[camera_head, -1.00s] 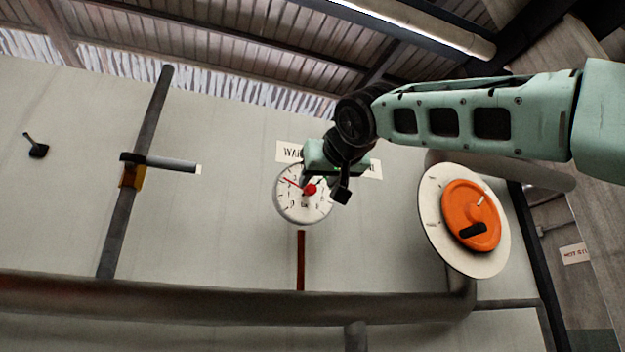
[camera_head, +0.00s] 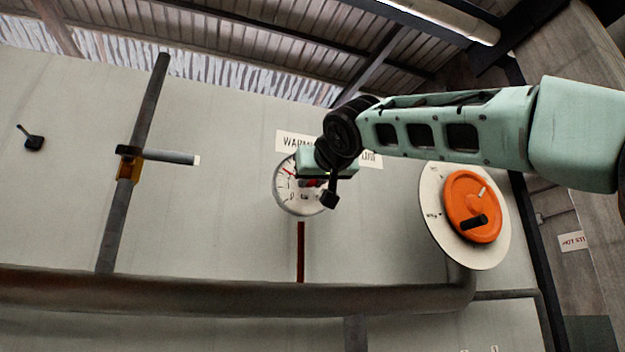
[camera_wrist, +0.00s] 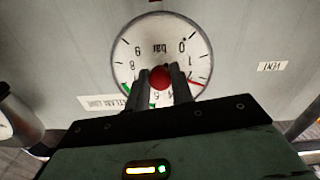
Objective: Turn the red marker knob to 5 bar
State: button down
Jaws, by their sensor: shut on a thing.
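The round white gauge (camera_head: 285,196) is on the pale wall, partly covered by my gripper in the head view. In the wrist view the gauge (camera_wrist: 127,52) appears upside down, with "bar" and digits readable. The red marker knob (camera_wrist: 159,78) is at the dial's centre, between my fingers; a bit of its red (camera_head: 312,182) shows in the head view. My gripper (camera_wrist: 163,80) is shut on the knob; it also shows in the head view (camera_head: 318,180). A thin red line points lower right in the wrist view, upper left in the head view. The fingers hide part of the dial near 4 and 5.
A label plate (camera_head: 293,141) is behind my wrist. An orange handwheel (camera_head: 470,195) on a pale disc is at right. A lever (camera_head: 168,156) on a vertical pipe is at left. A thick horizontal pipe (camera_head: 200,296) runs below. The wall between lever and gauge is clear.

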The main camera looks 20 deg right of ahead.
jog(key=shift+m+b, duration=0.3)
jog(key=shift+f+m+y+b, duration=0.1)
jog(key=shift+m+y+b, duration=0.5)
jog(key=shift+m+b, duration=0.35)
jog(key=m+y+b, duration=0.1)
jog(key=m+b, duration=0.1)
jog(key=m, duration=0.1)
jog(key=shift+d+m+y, duration=0.1)
jog(key=shift+m+y, duration=0.2)
jog(key=shift+m, duration=0.05)
jog(key=m+y+b, duration=0.1)
jog(key=m, duration=0.2)
jog(key=shift+m+t+b, duration=0.3)
jog(key=shift+t+b, duration=0.05)
jog(key=shift+t, duration=0.05)
jog(key=shift+m+y+b, duration=0.4)
jog(key=shift+m+b, duration=0.25)
jog(key=shift+m, duration=1.05)
jog(key=shift+t, duration=0.3)
jog(key=c, duration=1.2)
grip_release()
